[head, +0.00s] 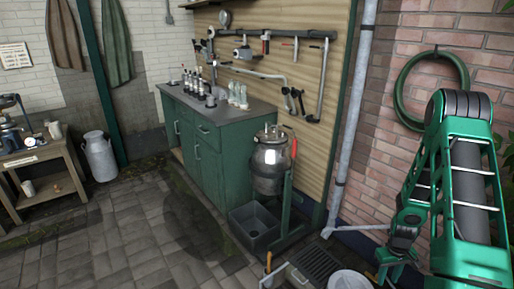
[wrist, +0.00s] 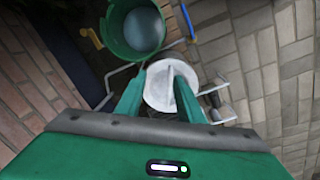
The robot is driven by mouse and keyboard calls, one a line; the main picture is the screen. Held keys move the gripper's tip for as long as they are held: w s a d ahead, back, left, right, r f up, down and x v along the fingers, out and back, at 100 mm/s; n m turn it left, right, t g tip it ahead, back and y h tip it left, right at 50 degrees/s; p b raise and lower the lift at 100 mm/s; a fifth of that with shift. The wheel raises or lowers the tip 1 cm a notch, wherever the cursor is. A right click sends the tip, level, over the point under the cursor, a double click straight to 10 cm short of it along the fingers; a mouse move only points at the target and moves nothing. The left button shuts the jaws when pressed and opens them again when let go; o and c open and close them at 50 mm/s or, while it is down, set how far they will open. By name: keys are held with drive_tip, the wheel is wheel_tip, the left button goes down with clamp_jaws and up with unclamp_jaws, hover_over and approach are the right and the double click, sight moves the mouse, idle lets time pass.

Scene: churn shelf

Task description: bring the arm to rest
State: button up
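My arm stands at the right of the head view, its green links bent at a high elbow. My gripper (head: 389,272) hangs low at the bottom right of that view, pointing down. In the wrist view my gripper (wrist: 158,77) has its two green fingers apart. A pale round disc with a raised ridge (wrist: 168,88) shows beyond and between the fingertips. I see nothing clearly held. In the head view a pale round top (head: 348,281) is left of my gripper, partly cut off by the lower edge.
A green bucket (wrist: 128,38) stands close by in the wrist view. A metal churn (head: 268,163) sits on a green stand beside a dark tub (head: 252,228). A green cabinet (head: 205,150) holds bottles. A hose (head: 402,92) hangs on the brick wall.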

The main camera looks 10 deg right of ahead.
drive_tip(key=s+a+r+m, duration=0.2)
drive_tip(key=s+r, duration=0.1)
drive_tip(key=r, duration=1)
drive_tip(key=s+a+r+m, duration=0.15)
drive_tip(key=s+r, duration=0.25)
drive_tip(key=r, duration=1)
drive_tip(key=s+a+r+m, duration=0.1)
drive_tip(key=s+a+r, duration=0.4)
drive_tip(key=s, duration=0.3)
drive_tip(key=s+a+r+m+y, duration=0.1)
drive_tip(key=s+a+r, duration=0.4)
drive_tip(key=s+r, duration=0.2)
drive_tip(key=shift+s, duration=0.55)
